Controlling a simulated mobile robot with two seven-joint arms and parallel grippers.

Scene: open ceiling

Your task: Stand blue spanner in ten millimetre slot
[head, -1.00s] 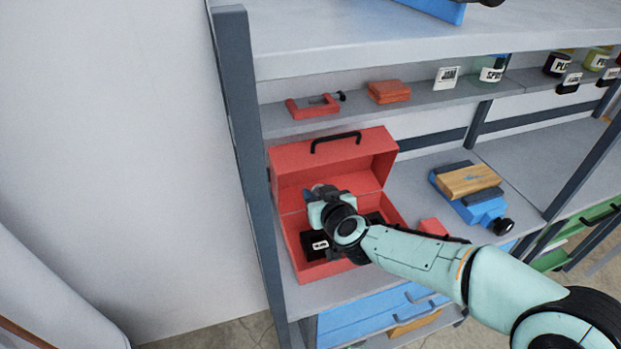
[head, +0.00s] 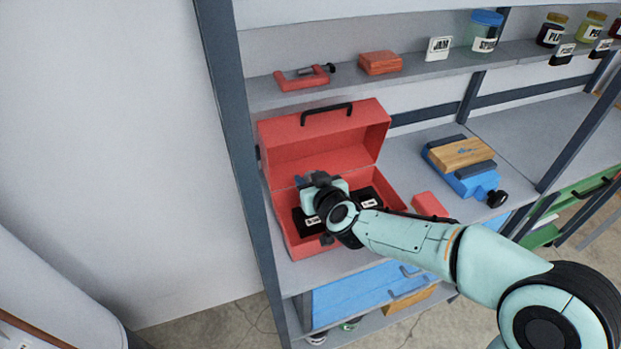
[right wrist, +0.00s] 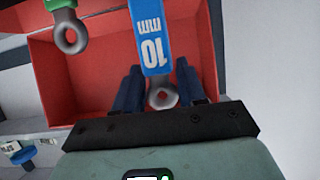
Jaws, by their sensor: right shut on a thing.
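The blue spanner (right wrist: 151,40) shows a white "10 mm" label and a grey ring end in the right wrist view. My right gripper (right wrist: 160,82) is shut on it near the ring end. In the head view my right gripper (head: 322,190) is over the open red toolbox (head: 283,225); its wrist hides most of the spanner. Black blocks with white labels sit in the toolbox, one at left (head: 306,226) and one at right (head: 369,193). Their labels are too small to read surely, and the slots are hidden. A green spanner (right wrist: 70,36) with a ring end shows beside the blue one.
The raised toolbox lid (head: 325,145) stands behind my gripper. A shelf post (head: 235,130) is close at left. A red block (head: 430,205) and a blue vise (head: 475,182) holding wood stand to the right. A shelf above holds a red clamp (head: 302,78), a sponge-like block (head: 380,63) and jars.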

